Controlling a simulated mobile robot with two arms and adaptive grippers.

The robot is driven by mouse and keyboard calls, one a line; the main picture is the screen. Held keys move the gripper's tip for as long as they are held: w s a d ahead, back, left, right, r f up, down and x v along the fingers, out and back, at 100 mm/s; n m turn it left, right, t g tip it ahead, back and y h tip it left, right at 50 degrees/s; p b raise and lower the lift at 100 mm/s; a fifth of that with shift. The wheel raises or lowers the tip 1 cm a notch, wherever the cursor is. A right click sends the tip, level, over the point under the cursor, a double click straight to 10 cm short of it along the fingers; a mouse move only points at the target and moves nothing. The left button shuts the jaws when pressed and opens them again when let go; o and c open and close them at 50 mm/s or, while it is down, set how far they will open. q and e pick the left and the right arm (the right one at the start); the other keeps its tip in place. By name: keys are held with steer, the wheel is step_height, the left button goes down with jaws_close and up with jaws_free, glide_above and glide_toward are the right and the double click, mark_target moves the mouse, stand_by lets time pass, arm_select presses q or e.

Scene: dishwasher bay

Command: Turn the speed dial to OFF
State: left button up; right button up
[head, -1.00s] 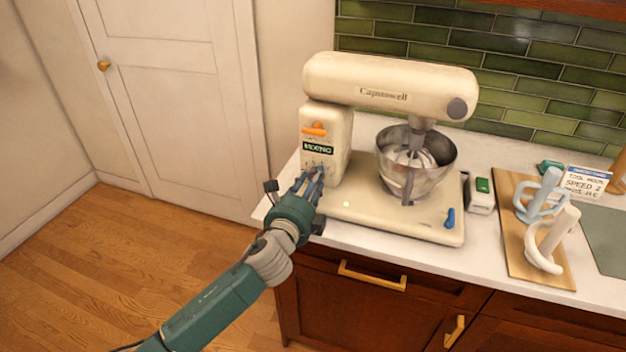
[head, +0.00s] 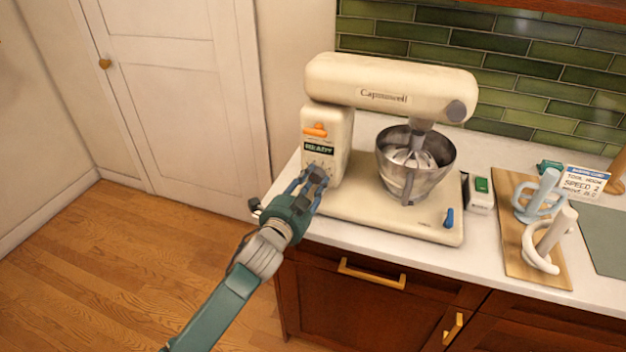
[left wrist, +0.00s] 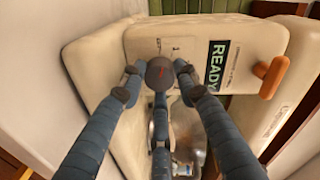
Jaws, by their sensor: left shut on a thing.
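The cream stand mixer (head: 395,80) stands on the white counter. Its column carries an orange lever (head: 316,130) and a small display (head: 319,149) that reads READY. The speed dial sits below the display and is mostly covered by my gripper in the head view. In the left wrist view a dark round knob, the speed dial (left wrist: 160,73), lies between the fingertips. My left gripper (head: 315,176) is shut on the dial, with a finger on either side of it. The dial's setting cannot be read. My right gripper is not in view.
A steel bowl (head: 415,165) sits under the mixer head, and a blue lever (head: 448,218) is on the base. A green-topped box (head: 481,192), a wooden board (head: 504,225) with two attachments and a SPEED 2 card (head: 583,182) stand to the right.

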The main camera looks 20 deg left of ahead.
arm_select(q)
steer(key=shift+f+n, duration=0.1)
steer(key=shift+n, duration=1.4)
